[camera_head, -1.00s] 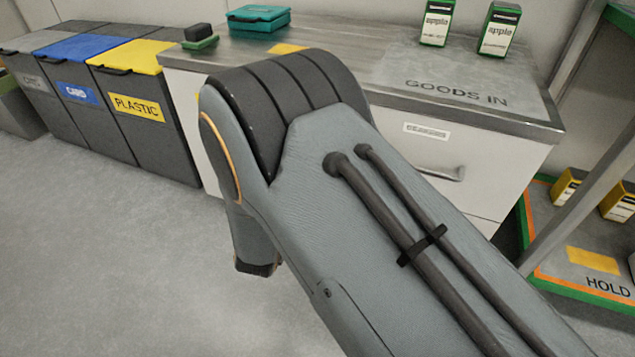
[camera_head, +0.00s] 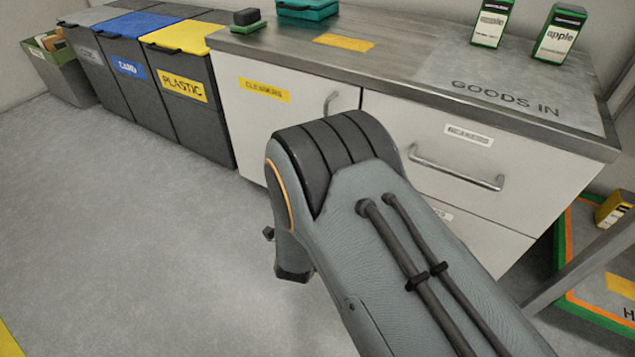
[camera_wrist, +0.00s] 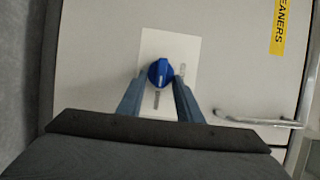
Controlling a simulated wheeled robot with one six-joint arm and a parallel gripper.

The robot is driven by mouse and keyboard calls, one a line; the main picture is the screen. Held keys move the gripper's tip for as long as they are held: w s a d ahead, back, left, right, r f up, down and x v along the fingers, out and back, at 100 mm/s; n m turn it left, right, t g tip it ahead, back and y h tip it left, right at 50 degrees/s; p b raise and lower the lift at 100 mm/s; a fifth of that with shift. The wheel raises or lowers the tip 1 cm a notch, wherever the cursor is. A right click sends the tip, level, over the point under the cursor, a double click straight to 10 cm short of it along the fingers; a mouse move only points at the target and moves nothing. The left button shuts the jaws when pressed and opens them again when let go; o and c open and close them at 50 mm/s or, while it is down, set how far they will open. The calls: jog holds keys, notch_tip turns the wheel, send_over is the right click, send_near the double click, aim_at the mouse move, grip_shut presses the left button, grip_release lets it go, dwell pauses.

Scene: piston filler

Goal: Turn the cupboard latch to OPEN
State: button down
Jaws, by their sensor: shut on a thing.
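The cupboard latch is a round blue knob (camera_wrist: 160,72) on a pale square plate (camera_wrist: 185,50) on the white cupboard door (camera_wrist: 100,60), in the wrist view. My gripper (camera_wrist: 155,82) is shut on the knob, one finger at each side. A raised grip runs across the knob, and a small grey mark shows on the plate below it. Any lettering on the plate is too small to read. In the head view, the cupboard door (camera_head: 285,110) carries a yellow CLEANERS label (camera_head: 264,89), and my arm hides the latch.
The door's bar handle (camera_wrist: 255,121) is to the right of the knob in the wrist view. Right of the door are drawers (camera_head: 470,150). The PLASTIC bin (camera_head: 190,110) stands left of the cupboard. The floor (camera_head: 130,230) at front left is clear.

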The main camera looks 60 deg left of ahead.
dwell(0.4)
jog(key=c, duration=1.3)
grip_release()
jog(key=shift+o, duration=0.2)
jog(key=p+v, duration=0.3)
jog(key=v, duration=0.5)
jog(key=shift+f, duration=0.1)
